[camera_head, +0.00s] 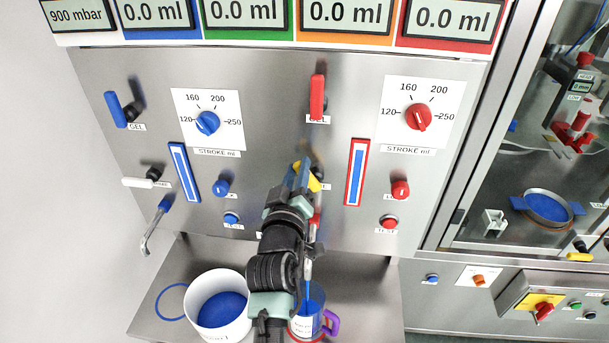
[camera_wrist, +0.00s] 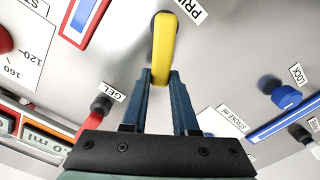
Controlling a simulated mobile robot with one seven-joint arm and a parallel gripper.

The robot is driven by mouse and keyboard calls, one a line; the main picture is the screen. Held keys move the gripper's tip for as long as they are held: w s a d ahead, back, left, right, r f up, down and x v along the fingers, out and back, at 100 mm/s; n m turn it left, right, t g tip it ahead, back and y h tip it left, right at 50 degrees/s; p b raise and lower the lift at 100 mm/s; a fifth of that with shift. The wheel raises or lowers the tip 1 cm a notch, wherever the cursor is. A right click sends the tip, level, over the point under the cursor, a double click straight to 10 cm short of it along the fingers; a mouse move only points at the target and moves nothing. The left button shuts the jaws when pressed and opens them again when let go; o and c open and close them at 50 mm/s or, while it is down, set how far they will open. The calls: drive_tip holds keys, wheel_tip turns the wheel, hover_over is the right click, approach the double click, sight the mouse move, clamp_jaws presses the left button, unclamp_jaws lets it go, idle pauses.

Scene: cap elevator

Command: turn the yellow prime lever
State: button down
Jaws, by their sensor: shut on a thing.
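The yellow prime lever (camera_wrist: 164,48) shows in the wrist view, mounted on the steel panel beside a label that starts with "PRI". My gripper (camera_wrist: 161,80) has its two blue fingers closed on the lever's near end, one finger on each side. In the head view my gripper (camera_head: 302,172) reaches up to the middle of the panel, and only a bit of the yellow lever (camera_head: 314,184) shows beside the fingers. The rest of the lever is hidden there by my gripper and arm.
A red gel lever (camera_head: 317,95) hangs above my gripper. A red-framed gauge (camera_head: 357,172) is close on its right, with a red lock knob (camera_head: 400,189) beyond. A blue knob (camera_head: 221,186) is left. A white bucket (camera_head: 219,304) and a blue-filled cup (camera_head: 309,316) stand on the shelf below.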

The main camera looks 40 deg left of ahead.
drive_tip(key=shift+s+a+f+n+b, duration=0.3)
drive_tip(key=shift+f+n, duration=0.5)
drive_tip(key=shift+n, duration=1.05)
drive_tip(key=shift+s+a+f+n+b, duration=0.15)
drive_tip(key=shift+a+f+n+b, duration=0.45)
drive_tip(key=shift+n, duration=1.3)
drive_tip(key=shift+s+a+f+n+b, duration=0.2)
drive_tip(key=shift+f+n, duration=0.75)
drive_tip(key=shift+n, duration=0.9)
drive_tip(key=c, duration=0.7)
unclamp_jaws()
drive_tip(key=shift+s+d, duration=0.1)
drive_tip(key=shift+d, duration=0.05)
drive_tip(key=p+v, duration=0.1)
drive_tip(key=v, duration=1.1)
drive_tip(key=shift+s+d, duration=0.1)
drive_tip(key=shift+s, duration=0.3)
